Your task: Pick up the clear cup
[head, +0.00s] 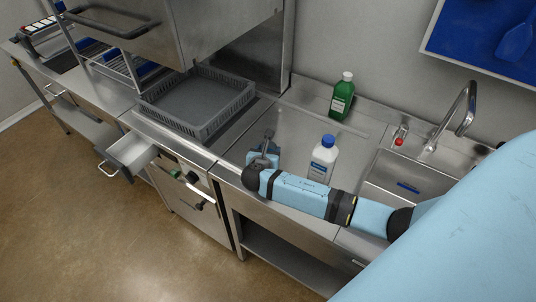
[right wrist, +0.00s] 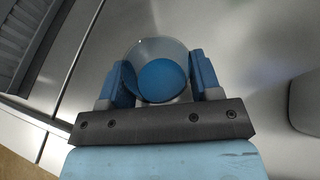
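The clear cup (right wrist: 143,48) is in the right wrist view, between the two blue fingers of my right gripper (right wrist: 162,82). Its rim is see-through and a round blue area shows inside it. The fingers stand well apart, one on each side of the cup and very close to its wall. I cannot tell whether they press on it. In the head view my right gripper (head: 263,157) is low over the steel counter, left of the white bottle, and the cup cannot be made out clearly there. My left gripper is not in view.
A white bottle with a blue cap (head: 322,163) stands right of my right gripper. A green bottle (head: 342,98) stands behind it. A grey rack (head: 200,102) lies to the left. The sink (head: 412,180) and tap (head: 466,108) are at the right. A drawer (head: 133,152) is open.

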